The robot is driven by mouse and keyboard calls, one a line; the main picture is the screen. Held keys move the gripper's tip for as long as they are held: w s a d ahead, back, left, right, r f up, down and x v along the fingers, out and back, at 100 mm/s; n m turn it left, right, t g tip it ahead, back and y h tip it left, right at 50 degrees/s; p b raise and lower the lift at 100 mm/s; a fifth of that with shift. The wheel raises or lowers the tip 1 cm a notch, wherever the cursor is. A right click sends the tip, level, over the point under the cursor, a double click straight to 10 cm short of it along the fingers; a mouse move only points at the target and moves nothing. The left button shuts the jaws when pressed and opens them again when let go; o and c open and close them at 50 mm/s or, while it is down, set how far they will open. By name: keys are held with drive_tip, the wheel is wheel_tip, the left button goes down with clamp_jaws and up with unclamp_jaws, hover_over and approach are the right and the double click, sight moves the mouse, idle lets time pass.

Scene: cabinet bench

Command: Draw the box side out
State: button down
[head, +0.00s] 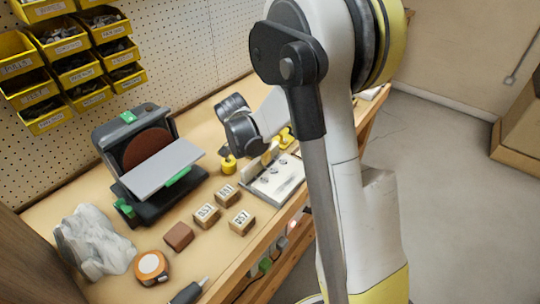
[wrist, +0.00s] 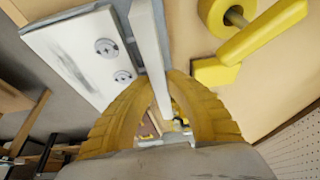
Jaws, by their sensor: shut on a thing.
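The box side shows in the wrist view as a pale, narrow strip (wrist: 149,45) running up from between my fingertips. In the head view a pale upright piece (head: 268,156) at my gripper appears to be the same part. My gripper (wrist: 160,84) is shut on it with its two yellow ribbed fingers. A white plate (wrist: 75,52) with round metal fittings lies beside the strip; it shows in the head view on the bench (head: 277,182). Whether the strip still touches the plate is not clear. The strip's lower end is partly hidden by my fingers.
A yellow cylinder and lever (wrist: 236,45) stand close by on the wall side. Stamped wooden blocks (head: 207,216), a brown block (head: 178,236), a tape measure (head: 152,267) and a disc sander (head: 150,160) are to the left. The bench's front edge is near the plate.

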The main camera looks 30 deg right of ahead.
drive_tip(key=shift+w, duration=0.1)
drive_tip(key=c, duration=1.5)
unclamp_jaws()
drive_tip(key=shift+w, duration=0.1)
wheel_tip(320, 180, up, 11)
drive_tip(key=p, duration=0.7)
drive_tip(key=shift+p, duration=0.4)
